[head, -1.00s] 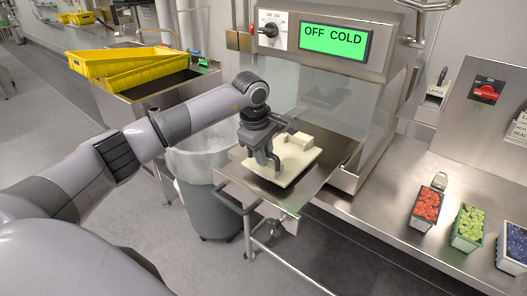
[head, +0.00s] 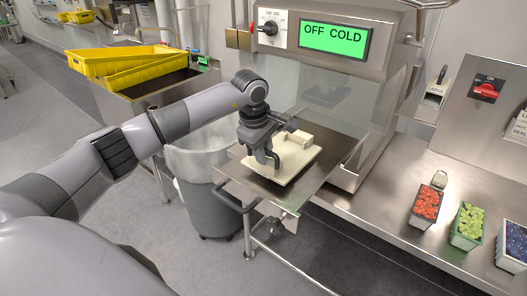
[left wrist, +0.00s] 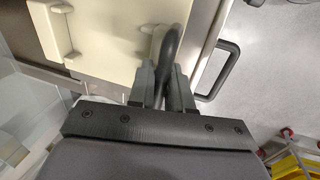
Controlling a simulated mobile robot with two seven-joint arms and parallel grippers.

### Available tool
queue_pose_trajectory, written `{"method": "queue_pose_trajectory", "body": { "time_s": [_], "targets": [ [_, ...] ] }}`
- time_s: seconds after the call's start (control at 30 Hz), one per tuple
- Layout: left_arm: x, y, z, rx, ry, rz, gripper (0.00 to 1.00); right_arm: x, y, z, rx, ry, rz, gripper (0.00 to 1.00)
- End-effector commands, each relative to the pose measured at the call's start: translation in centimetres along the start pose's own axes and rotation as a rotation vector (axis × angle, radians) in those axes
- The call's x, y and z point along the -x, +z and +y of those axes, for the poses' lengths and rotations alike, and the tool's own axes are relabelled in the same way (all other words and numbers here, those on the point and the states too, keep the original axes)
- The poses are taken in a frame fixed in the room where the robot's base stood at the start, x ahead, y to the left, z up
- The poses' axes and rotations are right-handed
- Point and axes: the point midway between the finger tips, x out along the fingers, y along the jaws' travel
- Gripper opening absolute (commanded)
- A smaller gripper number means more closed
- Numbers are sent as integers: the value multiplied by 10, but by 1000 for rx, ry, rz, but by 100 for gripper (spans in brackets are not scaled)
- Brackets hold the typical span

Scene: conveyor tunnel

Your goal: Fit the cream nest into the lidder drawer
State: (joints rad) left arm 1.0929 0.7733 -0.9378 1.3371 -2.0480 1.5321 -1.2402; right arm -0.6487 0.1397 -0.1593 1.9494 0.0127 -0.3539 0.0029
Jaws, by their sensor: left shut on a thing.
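The cream nest (head: 291,166) is a flat cream block with raised parts, lying on the pulled-out steel lidder drawer (head: 237,174) in the head view. In the left wrist view the cream nest (left wrist: 105,35) fills the top middle. My left gripper (head: 269,162) is over the nest's near left part. It is shut on a dark curved handle (left wrist: 168,60) at the nest. I cannot tell whether the nest is fully seated in the drawer. My right gripper is in no view.
The lidder (head: 333,38) stands behind the drawer, its display reading OFF COLD. Punnets of red (head: 426,204), green (head: 468,227) and blue (head: 513,248) fruit stand on the steel counter at right. A grey bin (head: 207,205) stands left of the drawer. Yellow crates (head: 120,62) are at upper left.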

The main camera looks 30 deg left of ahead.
Motion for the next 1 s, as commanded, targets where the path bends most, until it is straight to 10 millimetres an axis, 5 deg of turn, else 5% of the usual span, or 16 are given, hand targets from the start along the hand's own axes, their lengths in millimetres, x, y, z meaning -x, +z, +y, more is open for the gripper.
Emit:
{"method": "queue_pose_trajectory", "body": {
  "time_s": [1.0],
  "targets": [
    [-15, 0, -3, 1, 5, -1, 0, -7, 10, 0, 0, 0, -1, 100]
  ]
}}
